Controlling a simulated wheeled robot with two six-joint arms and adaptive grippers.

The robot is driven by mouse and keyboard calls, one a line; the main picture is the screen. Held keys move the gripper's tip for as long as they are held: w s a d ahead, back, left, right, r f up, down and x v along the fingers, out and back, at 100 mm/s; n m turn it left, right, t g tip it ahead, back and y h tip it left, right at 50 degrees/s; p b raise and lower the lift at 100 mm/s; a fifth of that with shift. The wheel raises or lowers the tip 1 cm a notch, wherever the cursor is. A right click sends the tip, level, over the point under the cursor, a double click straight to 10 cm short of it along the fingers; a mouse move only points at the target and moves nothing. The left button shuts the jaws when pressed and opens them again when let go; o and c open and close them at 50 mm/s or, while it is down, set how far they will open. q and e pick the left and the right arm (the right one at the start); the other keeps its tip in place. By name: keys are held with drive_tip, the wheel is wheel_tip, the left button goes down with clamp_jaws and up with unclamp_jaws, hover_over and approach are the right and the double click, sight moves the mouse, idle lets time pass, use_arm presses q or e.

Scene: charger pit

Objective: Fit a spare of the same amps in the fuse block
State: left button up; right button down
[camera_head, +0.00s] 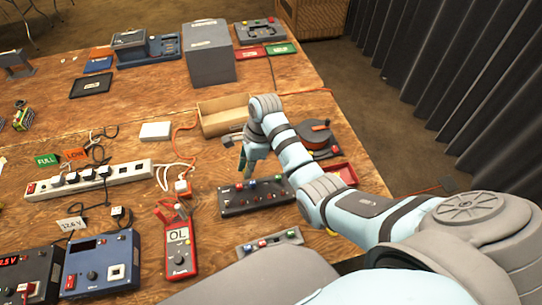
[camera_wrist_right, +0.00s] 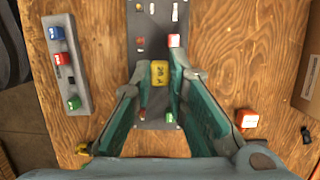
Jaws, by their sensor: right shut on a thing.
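My right gripper (camera_head: 244,172) is over the left part of the dark fuse block (camera_head: 262,205). In the wrist view the gripper (camera_wrist_right: 158,82) is shut on a yellow fuse (camera_wrist_right: 160,74) with lettering that seems to read 20 A. Whether the yellow fuse is seated or above the block I cannot tell. A small grey rack (camera_head: 262,249) in front holds coloured fuses; the rack (camera_wrist_right: 75,88) shows blue, red and green ones in the wrist view. My left gripper is out of view.
A red multimeter (camera_head: 180,250) reading OL stands left of the block. A power strip (camera_head: 110,183) and a blue power supply (camera_head: 100,265) are further left. An open wooden box (camera_head: 222,118) is behind. An orange-red piece (camera_wrist_right: 246,119) lies right in the wrist view.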

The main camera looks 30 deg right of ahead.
drive_tip(key=d+f+b, duration=0.4)
drive_tip(key=f, duration=0.1)
drive_tip(key=d+f+b, duration=0.2)
drive_tip(key=f, duration=0.1)
drive_tip(key=shift+w+d+f+b, duration=0.1)
drive_tip(key=shift+w+f+b, duration=0.1)
drive_tip(key=shift+b, duration=0.2)
drive_tip(key=shift+f, duration=0.3)
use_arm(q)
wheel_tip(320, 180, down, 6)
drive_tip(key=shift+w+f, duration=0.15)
use_arm(e)
drive_tip(key=shift+w, duration=0.1)
use_arm(q)
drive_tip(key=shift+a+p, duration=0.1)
drive_tip(key=shift+p, duration=0.25)
use_arm(e)
drive_tip(key=shift+r, duration=0.1)
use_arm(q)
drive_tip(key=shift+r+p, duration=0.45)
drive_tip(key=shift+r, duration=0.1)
